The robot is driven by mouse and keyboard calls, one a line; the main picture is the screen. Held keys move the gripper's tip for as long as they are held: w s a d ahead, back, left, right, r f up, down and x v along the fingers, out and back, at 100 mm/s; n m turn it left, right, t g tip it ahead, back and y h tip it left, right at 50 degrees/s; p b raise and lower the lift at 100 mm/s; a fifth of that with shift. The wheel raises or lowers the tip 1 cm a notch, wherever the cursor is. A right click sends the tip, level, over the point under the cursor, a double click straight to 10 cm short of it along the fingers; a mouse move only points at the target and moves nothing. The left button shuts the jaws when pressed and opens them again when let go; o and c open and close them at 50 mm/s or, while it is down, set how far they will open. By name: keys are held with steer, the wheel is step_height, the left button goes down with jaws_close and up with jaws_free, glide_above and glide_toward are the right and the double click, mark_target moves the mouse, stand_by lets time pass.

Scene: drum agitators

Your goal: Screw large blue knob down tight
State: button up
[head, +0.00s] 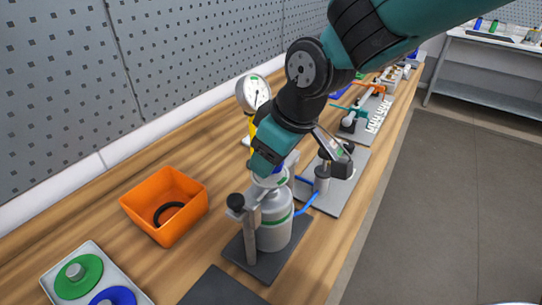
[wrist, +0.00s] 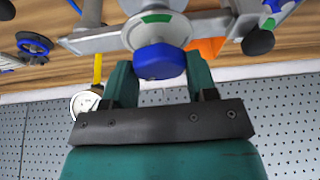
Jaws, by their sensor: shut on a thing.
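The large blue knob (wrist: 158,62) is a blue, many-sided piece on the grey top of a drum agitator, with a green mark beside it. It sits between the two teal fingers of my gripper (wrist: 161,80), which are shut on its sides. In the head view my gripper (head: 268,172) points down over the grey canister (head: 274,228) and hides the knob. How far the knob is screwed down cannot be told.
An orange bin (head: 166,207) holding a black ring is at left. A white dial gauge (head: 253,92) and blue hose (head: 306,203) are near my arm.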

steer(key=m, duration=0.2)
steer(key=m+t+h, duration=0.1)
steer(key=m, duration=0.3)
steer(key=shift+a+r+t+h, duration=0.2)
steer(key=shift+r+t+h, duration=0.1)
steer(key=shift+h, duration=0.1)
steer(key=m+h, duration=0.1)
steer(key=m, duration=0.2)
steer(key=m+h, duration=0.1)
steer(key=m, duration=0.2)
steer(key=shift+f+m+h+b, duration=0.1)
steer(key=shift+m+h+b, duration=0.2)
steer(key=shift+m, duration=0.1)
steer(key=o, duration=0.9)
steer(key=shift+f, duration=0.1)
steer(key=shift+s, duration=0.1)
steer(key=v, duration=1.7)
steer(key=shift+s, duration=0.2)
